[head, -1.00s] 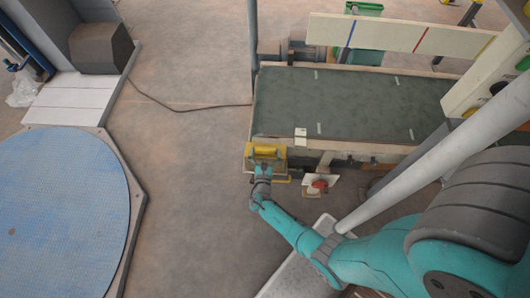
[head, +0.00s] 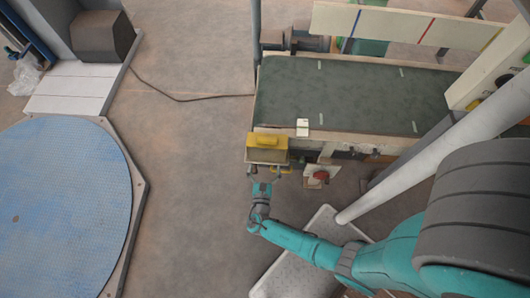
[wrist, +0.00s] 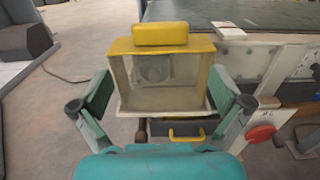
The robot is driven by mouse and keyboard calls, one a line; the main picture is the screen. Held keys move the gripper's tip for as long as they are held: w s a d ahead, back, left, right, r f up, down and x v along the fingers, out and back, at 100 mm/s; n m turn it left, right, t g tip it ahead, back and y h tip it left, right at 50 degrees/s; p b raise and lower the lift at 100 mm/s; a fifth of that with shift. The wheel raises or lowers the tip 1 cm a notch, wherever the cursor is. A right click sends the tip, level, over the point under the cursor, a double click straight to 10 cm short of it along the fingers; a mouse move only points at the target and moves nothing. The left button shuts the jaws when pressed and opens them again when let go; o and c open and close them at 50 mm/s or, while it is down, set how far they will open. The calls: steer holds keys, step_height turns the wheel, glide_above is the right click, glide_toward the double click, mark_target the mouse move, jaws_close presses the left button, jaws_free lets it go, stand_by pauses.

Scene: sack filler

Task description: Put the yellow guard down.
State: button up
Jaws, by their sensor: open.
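The yellow guard (head: 267,142) is a box with a yellow top, a raised yellow block on it and a see-through front. It sits upright at the near left corner of the conveyor, and it also shows in the wrist view (wrist: 162,46). My gripper (head: 263,178) is open and empty, on the near side of the guard. In the wrist view its fingers (wrist: 162,108) are spread to the left and right of the guard's front, with gaps visible. What supports the guard underneath is mostly hidden; a pale ledge shows below it.
The green conveyor belt (head: 350,95) lies behind and right of the guard, with a small white box (head: 302,127) on its edge. A red knob (head: 321,175) and a yellow drawer handle (wrist: 186,135) are below.

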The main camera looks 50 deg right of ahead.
steer(key=shift+s+a, duration=0.1)
steer(key=shift+a, duration=0.05)
steer(key=s+d+f+m+g+y, duration=0.1)
steer(key=s+f+m+g+y, duration=0.3)
steer(key=s, duration=0.8)
steer(key=s+a+r+m+t+y, duration=0.1)
steer(key=s+a+r+m+y, duration=0.2)
steer(key=s+a+m+y, duration=0.45)
steer(key=s+a+r+m+t+y, duration=0.1)
steer(key=r+m, duration=0.3)
steer(key=r, duration=0.7)
steer(key=s+a+r+m+t, duration=0.2)
steer(key=r+m, duration=0.3)
steer(key=r, duration=0.7)
steer(key=s+a+r+m+t+y, duration=0.1)
steer(key=r+m+t, duration=0.3)
steer(key=r, duration=0.8)
steer(key=shift+s+a+m+y, duration=0.35)
steer(key=shift+s+a+m, duration=0.2)
steer(key=shift+s+a, duration=0.2)
steer(key=shift+r, duration=0.1)
